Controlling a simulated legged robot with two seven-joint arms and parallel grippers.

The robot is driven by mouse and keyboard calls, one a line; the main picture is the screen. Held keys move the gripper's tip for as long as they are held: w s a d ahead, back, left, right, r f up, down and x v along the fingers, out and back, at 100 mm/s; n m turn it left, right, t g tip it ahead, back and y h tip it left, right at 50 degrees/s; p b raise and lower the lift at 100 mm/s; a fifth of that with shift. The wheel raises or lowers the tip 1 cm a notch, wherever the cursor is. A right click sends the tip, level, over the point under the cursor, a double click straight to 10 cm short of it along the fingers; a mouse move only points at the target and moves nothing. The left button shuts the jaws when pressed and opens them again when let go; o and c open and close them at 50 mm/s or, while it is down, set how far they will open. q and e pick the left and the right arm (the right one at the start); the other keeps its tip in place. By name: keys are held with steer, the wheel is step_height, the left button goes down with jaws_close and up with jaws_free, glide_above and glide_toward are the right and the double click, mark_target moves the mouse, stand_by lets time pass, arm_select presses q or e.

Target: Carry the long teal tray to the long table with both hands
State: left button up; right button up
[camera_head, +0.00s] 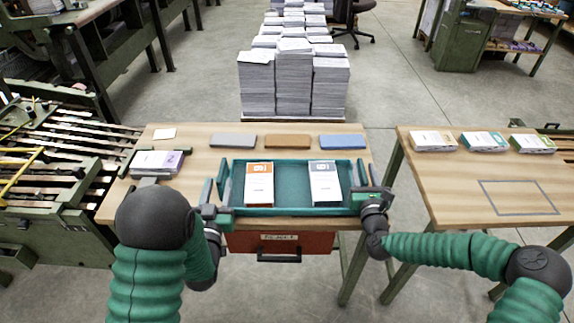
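The long teal tray (291,212) is at the front edge of the left wooden table (190,139). It appears level and holds two white stacks, one with an orange label (259,187) and one with a grey label (325,186). My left gripper (215,202) is at the tray's left end and my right gripper (370,194) is at its right end. Whether their fingers are closed on the ends is too small to tell. Any gap under the tray is hidden. Another wooden table (440,172) stands to the right, with a grey rectangle outline (518,183) on its top.
Grey (233,140), brown (288,141) and blue (342,141) blocks lie behind the tray. Several stacks line the right table's back, including a teal-labelled one (484,141). A gap separates the tables. Paper piles (293,80) stand behind.

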steer(key=shift+o, duration=0.3)
steer(key=shift+s+f, duration=0.2)
steer(key=shift+f, duration=0.5)
steer(key=o, duration=0.7)
steer(key=shift+s, duration=0.1)
steer(key=s, duration=1.1)
steer(key=shift+s+d+r, duration=0.1)
steer(key=shift+s+r, duration=0.05)
steer(key=shift+r, duration=0.05)
arm_select(q)
steer(key=shift+d, duration=0.1)
arm_select(e)
steer(key=shift+s, duration=0.15)
steer(key=shift+r, duration=0.2)
